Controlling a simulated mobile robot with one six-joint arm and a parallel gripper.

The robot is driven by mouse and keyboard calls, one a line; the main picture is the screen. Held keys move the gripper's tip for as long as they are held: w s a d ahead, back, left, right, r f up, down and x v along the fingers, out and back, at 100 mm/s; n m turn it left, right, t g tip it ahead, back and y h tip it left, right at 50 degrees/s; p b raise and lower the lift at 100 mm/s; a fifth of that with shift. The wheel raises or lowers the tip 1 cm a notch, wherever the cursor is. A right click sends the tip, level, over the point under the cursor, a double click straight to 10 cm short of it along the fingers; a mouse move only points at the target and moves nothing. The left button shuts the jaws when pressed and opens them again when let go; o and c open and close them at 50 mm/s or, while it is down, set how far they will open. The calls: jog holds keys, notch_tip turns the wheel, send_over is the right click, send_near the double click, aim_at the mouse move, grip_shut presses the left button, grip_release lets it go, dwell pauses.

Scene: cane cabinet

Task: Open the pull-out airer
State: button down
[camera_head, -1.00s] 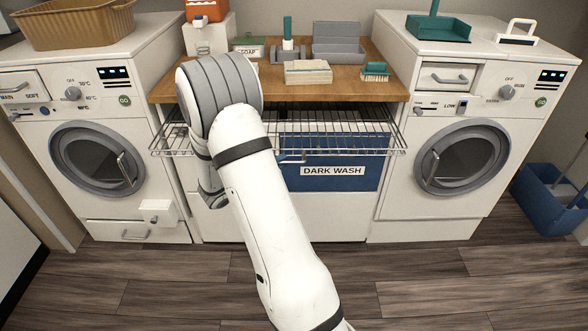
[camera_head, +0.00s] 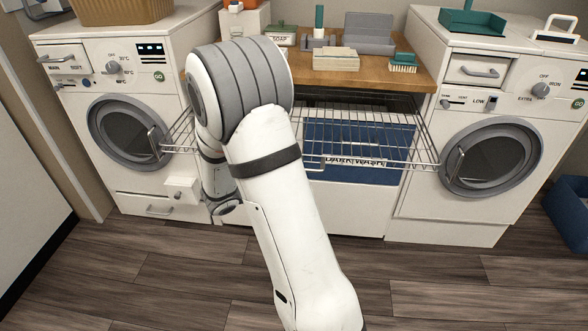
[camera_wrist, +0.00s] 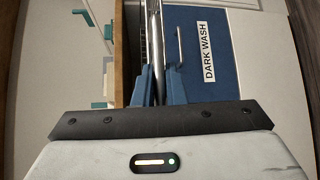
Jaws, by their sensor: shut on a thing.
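The pull-out airer (camera_head: 372,140) is a wire rack that sticks out from under the wooden counter, between the two machines, in the head view. In the wrist view its front rail (camera_wrist: 154,40) runs between the two blue fingers of my gripper (camera_wrist: 157,85), which are shut on it. In the head view my arm covers the gripper and the left middle of the rack. Below the rack is a blue DARK WASH front (camera_head: 354,163), partly seen through the wires; it also shows in the wrist view (camera_wrist: 205,50).
A washing machine (camera_head: 128,130) stands at left and a dryer-like machine (camera_head: 490,155) at right. A blue bin (camera_head: 568,210) stands at far right. The floor in front is clear.

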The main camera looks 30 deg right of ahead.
jog(key=c, duration=1.5)
grip_release()
jog(key=shift+w, duration=0.1)
jog(key=shift+a, duration=0.1)
jog(key=s+a+r, duration=0.1)
jog(key=a, duration=0.6)
jog(key=shift+a+p, duration=0.25)
jog(key=shift+p, duration=0.05)
